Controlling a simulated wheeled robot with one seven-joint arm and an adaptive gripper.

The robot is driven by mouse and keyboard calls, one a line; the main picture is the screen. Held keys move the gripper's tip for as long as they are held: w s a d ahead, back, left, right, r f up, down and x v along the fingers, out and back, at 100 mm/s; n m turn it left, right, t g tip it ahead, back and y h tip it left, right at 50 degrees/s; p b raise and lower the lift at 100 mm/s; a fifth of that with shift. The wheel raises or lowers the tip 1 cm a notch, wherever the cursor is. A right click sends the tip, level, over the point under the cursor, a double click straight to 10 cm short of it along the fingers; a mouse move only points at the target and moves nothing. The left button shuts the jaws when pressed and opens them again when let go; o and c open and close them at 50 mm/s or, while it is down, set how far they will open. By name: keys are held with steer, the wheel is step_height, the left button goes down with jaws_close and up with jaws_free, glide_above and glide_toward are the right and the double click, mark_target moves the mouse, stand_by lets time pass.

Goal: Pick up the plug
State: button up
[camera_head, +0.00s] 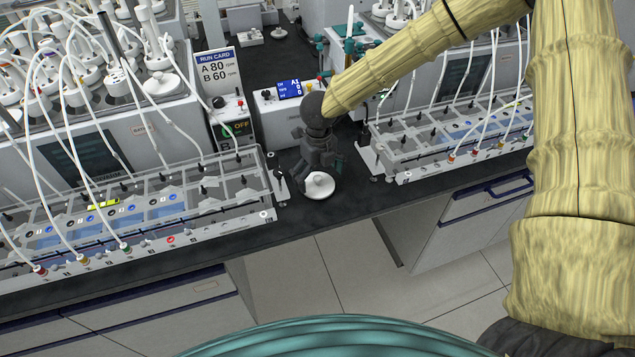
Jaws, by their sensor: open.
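A white round plug (319,186) with a small raised knob lies on the dark bench, near its front edge, between the two reactor units. My gripper (318,171) points down over it from behind, with its dark fingers open. The fingertips are close to the plug's knob. From this one view I cannot tell whether they touch it. The far part of the plug is partly hidden by the fingers. A similar white round piece (162,85) sits on the left reactor unit.
Clear-lidded trays with tubes stand close on the left (150,212) and right (450,140). Behind my gripper are a control box with a blue display (290,90), an ON/OFF box (232,122) and a run card (218,72). A narrow strip of bench is bare around the plug.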

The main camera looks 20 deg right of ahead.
steer(key=shift+s+a+f, duration=0.1)
steer(key=shift+f, duration=0.75)
